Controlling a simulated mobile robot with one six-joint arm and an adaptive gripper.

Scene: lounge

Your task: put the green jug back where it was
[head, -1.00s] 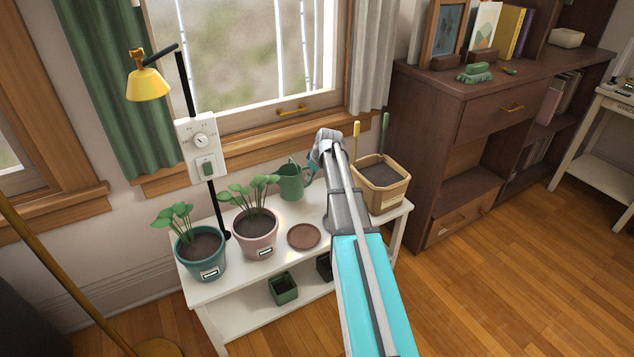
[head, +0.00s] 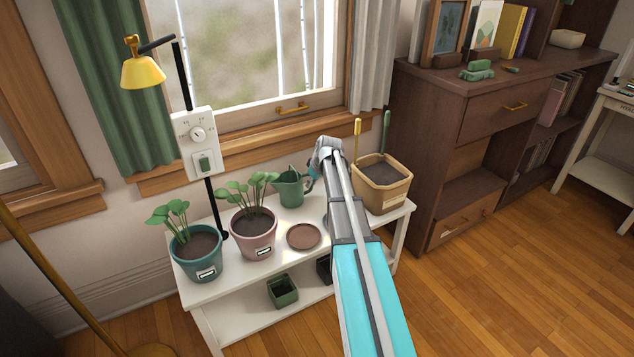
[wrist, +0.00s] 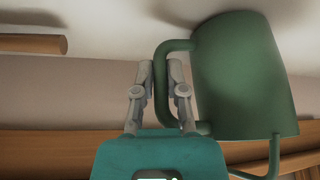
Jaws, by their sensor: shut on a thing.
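The green jug (head: 289,190) is upright over the back of the white plant bench (head: 284,302), behind the brown saucer and right of the pink pot. My gripper (wrist: 162,72) is shut on the jug's handle, which lies between its two fingers in the wrist view. The jug's body (wrist: 240,75) fills the right of that upside-down view, its base close to the white bench top. I cannot tell whether the base touches. In the head view my arm hides most of my gripper.
A pink pot (head: 253,246) and a teal pot (head: 204,265) hold plants at the left. A brown saucer (head: 303,236) lies in front of the jug. A tan planter box (head: 386,197) stands right of my arm. A yellow lamp (head: 142,73) hangs at upper left.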

